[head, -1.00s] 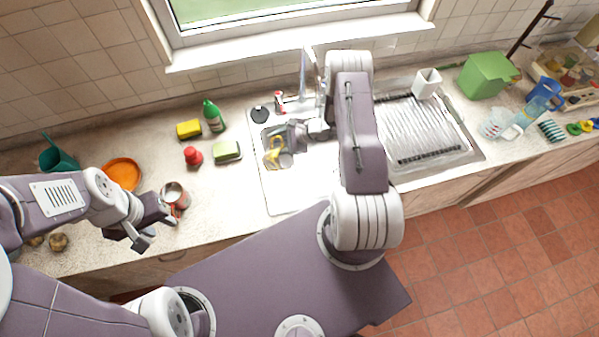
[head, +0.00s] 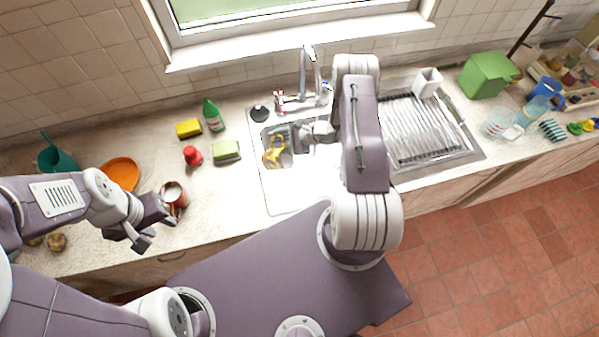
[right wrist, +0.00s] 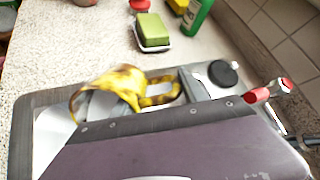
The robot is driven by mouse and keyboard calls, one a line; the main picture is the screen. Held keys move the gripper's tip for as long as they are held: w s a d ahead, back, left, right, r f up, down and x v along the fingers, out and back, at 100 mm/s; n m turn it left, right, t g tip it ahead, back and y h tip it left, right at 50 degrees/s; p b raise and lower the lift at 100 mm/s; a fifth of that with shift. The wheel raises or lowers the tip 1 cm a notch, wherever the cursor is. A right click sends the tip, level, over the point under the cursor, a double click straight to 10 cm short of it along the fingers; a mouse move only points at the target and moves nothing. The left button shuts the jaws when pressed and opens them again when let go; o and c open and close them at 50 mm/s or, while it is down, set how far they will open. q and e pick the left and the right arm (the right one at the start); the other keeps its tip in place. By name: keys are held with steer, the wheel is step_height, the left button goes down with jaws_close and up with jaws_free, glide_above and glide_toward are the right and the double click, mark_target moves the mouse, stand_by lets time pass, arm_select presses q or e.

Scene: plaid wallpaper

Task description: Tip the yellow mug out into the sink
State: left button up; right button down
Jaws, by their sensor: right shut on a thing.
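The yellow mug (head: 271,157) is at the sink's left basin (head: 267,133) in the head view. In the right wrist view the mug (right wrist: 118,82) is yellow with brown patches, tilted, with its handle (right wrist: 163,90) towards the right. My right gripper (head: 286,146) is shut on the mug over the basin; its purple body hides the mug's lower part in the wrist view. I cannot see what is in the mug. My left gripper (head: 154,227) is open and empty, close to a red mug (head: 174,195) on the counter.
The tap (head: 306,68) stands behind the basin, close to my right wrist. A dish rack (head: 425,130) lies to the right.

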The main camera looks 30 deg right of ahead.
steer(key=shift+s+d+f+t+y+b, duration=0.15)
steer(key=shift+t+y+b, duration=0.3)
steer(key=shift+b, duration=0.25)
steer(key=shift+s+d+r+t+y+b, duration=0.2)
steer(key=shift+r+t+y+b, duration=0.45)
steer(key=shift+b, duration=0.55)
steer(key=shift+s+d+f+t+y+b, duration=0.45)
steer(key=shift+s+d+y+b, duration=0.25)
steer(key=shift+b, duration=1.25)
steer(key=shift+s+d+r+t+y+b, duration=0.3)
steer(key=shift+r+t+y+b, duration=0.3)
steer(key=shift+b, duration=0.95)
steer(key=shift+d+f, duration=0.1)
